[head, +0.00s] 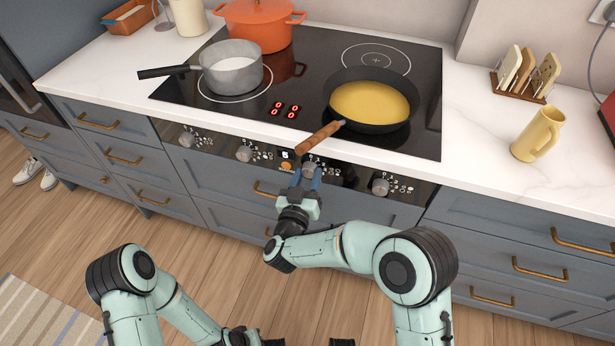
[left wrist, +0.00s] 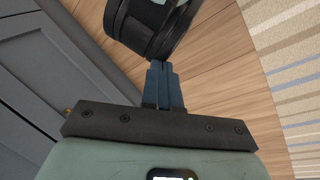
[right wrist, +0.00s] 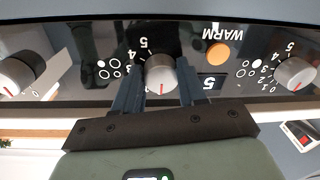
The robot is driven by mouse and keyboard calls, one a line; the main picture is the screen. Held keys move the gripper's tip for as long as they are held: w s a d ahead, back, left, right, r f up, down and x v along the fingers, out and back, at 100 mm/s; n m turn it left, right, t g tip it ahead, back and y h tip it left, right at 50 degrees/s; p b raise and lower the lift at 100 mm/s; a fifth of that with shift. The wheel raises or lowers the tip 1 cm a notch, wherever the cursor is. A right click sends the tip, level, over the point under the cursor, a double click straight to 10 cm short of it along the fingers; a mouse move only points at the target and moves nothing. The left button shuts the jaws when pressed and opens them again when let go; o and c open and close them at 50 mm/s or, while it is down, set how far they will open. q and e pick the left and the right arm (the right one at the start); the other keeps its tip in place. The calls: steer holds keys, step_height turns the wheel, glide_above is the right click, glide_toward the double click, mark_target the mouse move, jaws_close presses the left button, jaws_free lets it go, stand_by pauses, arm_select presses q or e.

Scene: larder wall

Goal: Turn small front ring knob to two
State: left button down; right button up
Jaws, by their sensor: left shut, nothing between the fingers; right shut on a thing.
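A row of silver knobs runs along the black front panel below the hob (head: 315,65). My right gripper (head: 305,180) is shut on the grey knob (right wrist: 160,72) just right of the orange WARM button (head: 287,166) in the head view. In the right wrist view the fingers flank this knob, and its red mark points down in the picture. My left gripper (left wrist: 163,85) is shut and empty, low over the floor.
A frying pan (head: 345,127) with yellow contents stands front right; its wooden handle (head: 318,138) overhangs the edge above my right gripper. A grey saucepan (head: 232,75) and orange pot (head: 258,28) stand left. A yellow mug (head: 537,135) and toast rack (head: 520,90) stand right.

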steer(key=shift+a+m+b, duration=0.1)
steer(key=shift+m+b, duration=0.4)
steer(key=shift+m, duration=0.5)
arm_select(q)
steer(key=w+a+f+t+y+b, duration=0.1)
steer(key=w+a+f+t+b, duration=0.15)
steer(key=w+f, duration=0.2)
arm_select(e)
steer(key=m, duration=0.4)
steer(key=shift+f+m, duration=0.15)
steer(key=shift+m, duration=0.55)
arm_select(q)
steer(key=s+f+g+b, duration=0.2)
steer(key=s+f+g, duration=0.1)
steer(key=s+f, duration=0.1)
steer(key=shift+s+a+n, duration=0.4)
steer(key=shift+s+a, duration=0.05)
steer(key=shift+s, duration=0.15)
arm_select(e)
steer(key=shift+a+m+h, duration=0.15)
steer(key=shift+m+h, duration=0.15)
steer(key=shift+m, duration=2.1)
steer(key=o, duration=1.1)
steer(key=shift+c, duration=0.2)
